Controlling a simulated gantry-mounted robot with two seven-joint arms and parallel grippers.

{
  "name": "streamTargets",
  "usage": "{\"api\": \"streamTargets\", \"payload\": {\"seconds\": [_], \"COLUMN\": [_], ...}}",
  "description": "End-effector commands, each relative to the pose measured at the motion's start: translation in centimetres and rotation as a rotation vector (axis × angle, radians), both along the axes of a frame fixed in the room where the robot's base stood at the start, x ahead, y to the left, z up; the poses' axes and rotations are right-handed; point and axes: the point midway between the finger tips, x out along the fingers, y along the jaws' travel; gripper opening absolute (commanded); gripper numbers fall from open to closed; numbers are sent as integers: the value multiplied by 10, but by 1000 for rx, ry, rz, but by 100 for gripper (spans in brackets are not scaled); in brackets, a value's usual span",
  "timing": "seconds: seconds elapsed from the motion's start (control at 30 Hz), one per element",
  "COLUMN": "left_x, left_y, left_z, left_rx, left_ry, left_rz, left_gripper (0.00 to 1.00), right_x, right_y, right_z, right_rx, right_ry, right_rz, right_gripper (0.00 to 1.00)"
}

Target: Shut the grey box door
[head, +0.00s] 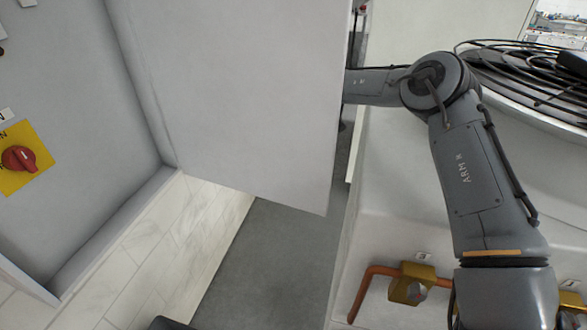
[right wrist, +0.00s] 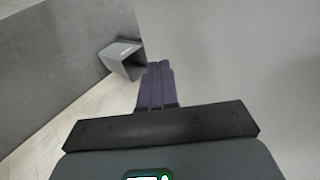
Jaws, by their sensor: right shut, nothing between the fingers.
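The grey box (head: 90,90) is at the left in the head view. Its door (head: 240,95) stands open, swung out from a hinge side at the box's right edge, with its free edge toward the right. My right arm reaches in from the right and passes behind the door, so the door hides my right gripper there. In the right wrist view my right gripper (right wrist: 157,68) has its purple fingers shut together and empty. A plain pale grey surface, seemingly the door (right wrist: 240,60), fills the right side beside the fingers; I cannot tell whether they touch. My left gripper is not in view.
A red knob on a yellow plate (head: 20,158) is on the box. A white machine with coiled black cables (head: 520,70) and copper piping (head: 375,280) stands at the right. A small grey open-ended fixture (right wrist: 121,58) is left of the fingertips.

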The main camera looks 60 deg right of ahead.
Motion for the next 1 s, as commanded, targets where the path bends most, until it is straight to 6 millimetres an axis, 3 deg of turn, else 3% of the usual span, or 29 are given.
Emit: {"api": "streamTargets", "payload": {"seconds": [0.33, 1.0], "left_x": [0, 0], "left_y": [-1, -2], "left_z": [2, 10], "left_rx": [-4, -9], "left_ry": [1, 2], "left_rz": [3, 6], "left_gripper": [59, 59], "right_x": [-5, -12], "right_y": [24, 24], "right_z": [0, 4], "right_rx": [1, 3], "right_ry": [0, -6], "right_rz": [-1, -43], "right_gripper": [0, 0]}}
